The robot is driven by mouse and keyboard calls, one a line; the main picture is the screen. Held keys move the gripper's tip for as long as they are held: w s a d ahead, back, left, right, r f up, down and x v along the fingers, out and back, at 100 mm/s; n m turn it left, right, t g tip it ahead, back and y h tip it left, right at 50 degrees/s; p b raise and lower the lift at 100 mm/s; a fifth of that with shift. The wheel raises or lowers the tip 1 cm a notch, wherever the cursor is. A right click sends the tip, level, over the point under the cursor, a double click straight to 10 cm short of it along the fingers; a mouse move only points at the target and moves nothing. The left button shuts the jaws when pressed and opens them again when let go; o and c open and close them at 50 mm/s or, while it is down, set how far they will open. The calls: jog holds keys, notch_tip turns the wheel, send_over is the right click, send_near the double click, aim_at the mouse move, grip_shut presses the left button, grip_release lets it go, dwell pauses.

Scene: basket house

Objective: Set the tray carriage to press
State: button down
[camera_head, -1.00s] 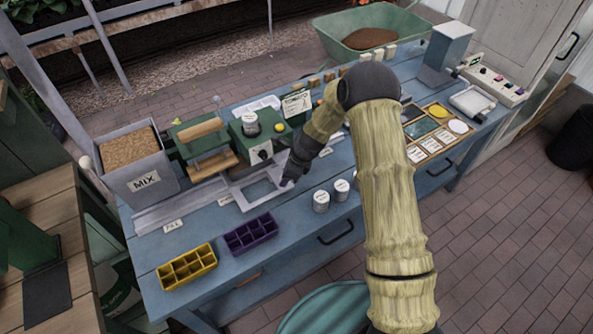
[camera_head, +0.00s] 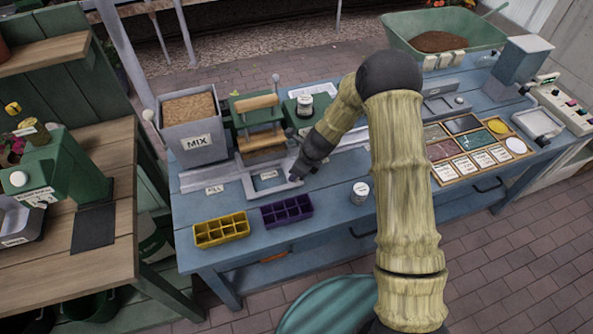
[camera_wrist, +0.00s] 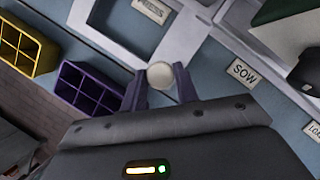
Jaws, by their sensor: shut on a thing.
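The tray carriage (camera_head: 250,191) is a light grey open frame on a rail along the blue bench. It stands in front of the green press (camera_head: 258,118) with the wooden roller-like bar. My gripper (camera_head: 297,178) is at the carriage's front right corner. In the wrist view the carriage frame (camera_wrist: 187,38) is at the top, and my gripper (camera_wrist: 160,82) is shut on its round pale knob (camera_wrist: 160,74). The PRESS label (camera_wrist: 150,10) shows inside the frame's opening. The SOW label (camera_wrist: 241,72) lies to the right. The FILL label (camera_head: 214,189) is left of the carriage.
The grey MIX bin (camera_head: 193,122) stands left of the press. A yellow cell tray (camera_head: 221,230) and a purple cell tray (camera_head: 287,210) lie near the front edge. A white can (camera_head: 360,192) stands to the right. A seed tray board (camera_head: 478,150) lies farther right.

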jog(key=c, duration=1.1)
grip_release()
jog(key=v, duration=1.7)
jog(key=shift+d+r+b, duration=0.15)
jog(key=shift+d+b, duration=0.05)
jog(key=shift+b, duration=0.2)
jog(key=s+d+r+n+h, duration=0.1)
jog(key=s+d+n, duration=0.3)
jog(key=s+n, duration=0.2)
jog(key=s+d+r+n+h, duration=0.1)
jog(key=s+d+n, duration=0.3)
jog(key=n, duration=0.5)
jog(key=s+d+r+n+h, duration=0.2)
jog(key=s+d+n, duration=0.2)
jog(key=s+n, duration=0.3)
jog(key=shift+s+d+r+n+t, duration=0.15)
jog(key=shift+s+d+r+t, duration=0.05)
jog(key=shift+s, duration=0.25)
jog(key=shift+s+d+r+n+t, duration=0.15)
jog(key=shift+s+d+r+t, duration=0.05)
jog(key=shift+s, duration=0.25)
